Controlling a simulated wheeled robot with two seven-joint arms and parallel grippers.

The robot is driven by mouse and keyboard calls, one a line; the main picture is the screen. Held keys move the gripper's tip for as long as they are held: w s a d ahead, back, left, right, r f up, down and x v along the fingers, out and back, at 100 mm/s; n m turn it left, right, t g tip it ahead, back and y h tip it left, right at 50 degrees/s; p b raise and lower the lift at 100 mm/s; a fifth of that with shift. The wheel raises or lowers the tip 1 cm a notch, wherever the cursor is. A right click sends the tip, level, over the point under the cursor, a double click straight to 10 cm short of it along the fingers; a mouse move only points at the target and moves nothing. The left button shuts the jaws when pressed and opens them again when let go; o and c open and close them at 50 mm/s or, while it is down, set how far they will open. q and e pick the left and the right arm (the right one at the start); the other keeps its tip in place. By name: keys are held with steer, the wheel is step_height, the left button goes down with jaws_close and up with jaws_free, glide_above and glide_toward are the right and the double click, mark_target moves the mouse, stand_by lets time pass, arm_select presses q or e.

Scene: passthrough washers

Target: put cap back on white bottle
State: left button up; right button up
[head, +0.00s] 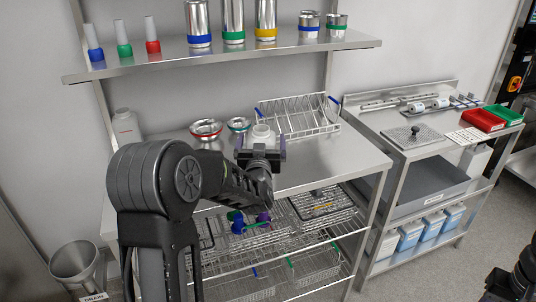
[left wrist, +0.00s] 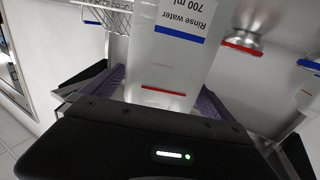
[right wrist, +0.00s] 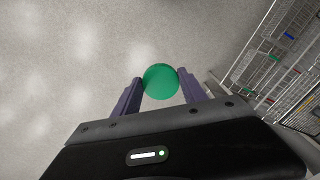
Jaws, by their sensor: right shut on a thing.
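A white bottle (head: 262,134) with a pale, capless-looking neck stands between the fingers of my left gripper (head: 260,158) at the rack table. In the left wrist view the bottle (left wrist: 165,65) has a "Rinse water 700 ml" label and blue and red lines. The purple fingers of my left gripper (left wrist: 163,92) lie close along both its sides; whether they press on it is unclear. In the right wrist view my right gripper (right wrist: 161,88) is shut on a round green cap (right wrist: 161,80), held over the floor. That gripper's fingers are not clear in the head view.
Another white bottle (head: 125,127) stands at the back left. A shelf (head: 225,54) of metal canisters hangs above. A side table (head: 405,140) stands right.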

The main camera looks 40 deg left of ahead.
arm_select(q)
steer(key=c, duration=1.5)
steer(key=shift+o, duration=0.2)
step_height(320, 180, up, 10)
steer(key=shift+r, duration=0.1)
steer(key=o, duration=0.9)
steer(key=c, duration=1.5)
steer(key=shift+o, duration=0.2)
